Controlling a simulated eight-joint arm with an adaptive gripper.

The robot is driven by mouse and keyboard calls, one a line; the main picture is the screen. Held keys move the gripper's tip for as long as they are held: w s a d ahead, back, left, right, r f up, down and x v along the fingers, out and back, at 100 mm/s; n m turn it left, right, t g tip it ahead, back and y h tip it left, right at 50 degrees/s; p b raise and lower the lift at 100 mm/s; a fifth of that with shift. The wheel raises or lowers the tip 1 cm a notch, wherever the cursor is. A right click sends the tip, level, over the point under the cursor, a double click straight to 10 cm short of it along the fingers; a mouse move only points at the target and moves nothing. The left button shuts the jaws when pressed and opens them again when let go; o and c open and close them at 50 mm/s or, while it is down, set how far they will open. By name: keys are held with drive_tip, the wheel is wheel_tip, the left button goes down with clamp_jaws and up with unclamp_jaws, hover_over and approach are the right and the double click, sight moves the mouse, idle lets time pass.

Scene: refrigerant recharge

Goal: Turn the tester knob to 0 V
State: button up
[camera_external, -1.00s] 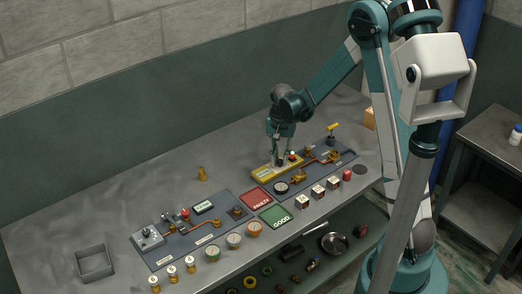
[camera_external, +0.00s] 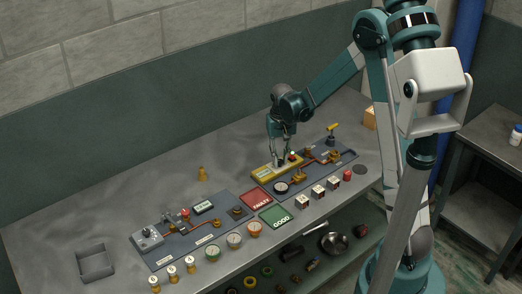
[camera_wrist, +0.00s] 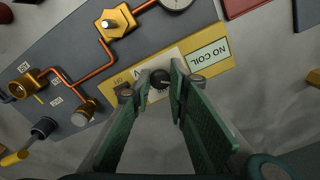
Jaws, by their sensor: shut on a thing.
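The yellow tester (camera_wrist: 215,58) lies under my gripper; it also shows in the external view (camera_external: 263,174). Its display (camera_wrist: 208,54) reads "NO COIL". Its black knob (camera_wrist: 160,78) is between my gripper's fingertips (camera_wrist: 160,84) in the wrist view. My gripper (camera_external: 281,163) points down at the tester and is shut on the knob. A pale dial plate with a letter "V" shows beside the knob, partly hidden by the fingers. The knob's pointer and exact setting cannot be read.
A grey board (camera_external: 317,176) with copper pipes, brass fittings and a gauge lies beside the tester. A red FAULT mat (camera_external: 256,198) and green GOOD mat (camera_external: 274,216) lie in front. An empty tray (camera_external: 96,262) stands far left. The back of the table is mostly clear.

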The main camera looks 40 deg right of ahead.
sight(280, 161)
drive_tip(key=o, duration=0.9)
drive_tip(key=shift+r, duration=0.2)
drive_tip(key=shift+r, duration=5.85)
drive_tip(key=shift+r, duration=0.1)
